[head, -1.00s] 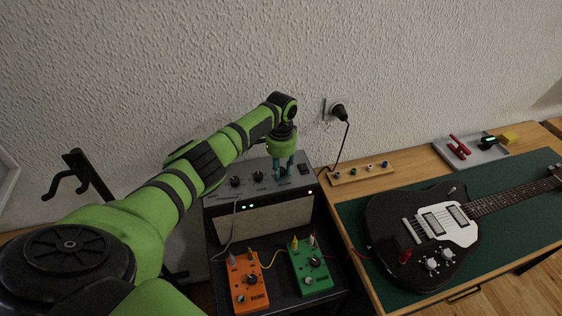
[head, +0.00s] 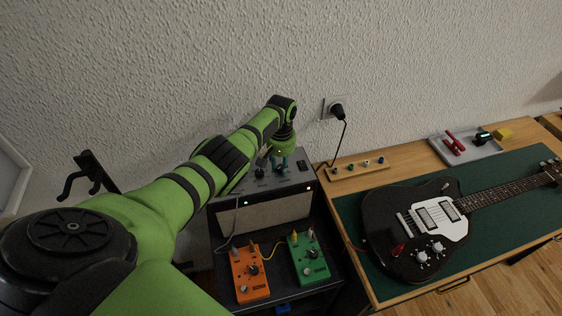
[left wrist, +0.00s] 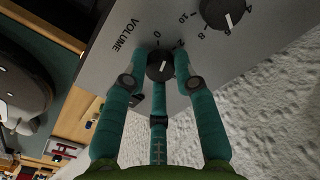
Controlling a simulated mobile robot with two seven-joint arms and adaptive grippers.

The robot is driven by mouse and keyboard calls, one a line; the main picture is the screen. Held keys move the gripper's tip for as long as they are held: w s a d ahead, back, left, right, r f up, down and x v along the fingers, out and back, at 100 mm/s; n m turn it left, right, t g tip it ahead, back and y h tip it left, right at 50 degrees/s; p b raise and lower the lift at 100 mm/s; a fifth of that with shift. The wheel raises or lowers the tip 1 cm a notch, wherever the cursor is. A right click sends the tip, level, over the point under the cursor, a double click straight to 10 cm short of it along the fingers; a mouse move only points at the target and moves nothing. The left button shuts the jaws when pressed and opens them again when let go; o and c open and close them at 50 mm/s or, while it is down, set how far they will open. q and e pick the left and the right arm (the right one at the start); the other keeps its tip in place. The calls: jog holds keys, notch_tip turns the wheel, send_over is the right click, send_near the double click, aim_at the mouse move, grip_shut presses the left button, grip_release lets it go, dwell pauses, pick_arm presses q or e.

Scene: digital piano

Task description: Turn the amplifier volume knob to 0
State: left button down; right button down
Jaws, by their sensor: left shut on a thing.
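The amplifier (head: 262,216) stands behind the pedals, with black knobs on its grey sloped top panel. My left gripper (head: 279,166) reaches down onto this panel. In the left wrist view its teal fingers (left wrist: 160,78) are closed around the black volume knob (left wrist: 159,66), beside the printed word VOLUME. The knob's white pointer line points up and to the right in that view, roughly between the printed 0 and 2. The fingers partly hide the knob's sides and the rest of its scale. My right gripper is not in view.
A neighbouring knob (left wrist: 222,12) sits close to the fingers. An orange pedal (head: 250,276) and a green pedal (head: 309,260) lie in front of the amplifier. A plug (head: 337,110) with a cable is behind, and a black guitar (head: 400,253) lies at right.

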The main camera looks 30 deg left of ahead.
pick_arm(q)
jog(key=shift+f+n+p, duration=0.1)
jog(key=shift+n+p, duration=0.3)
jog(key=shift+n, duration=1.8)
jog(key=c, duration=1)
grip_release()
jog(key=shift+o, duration=0.2)
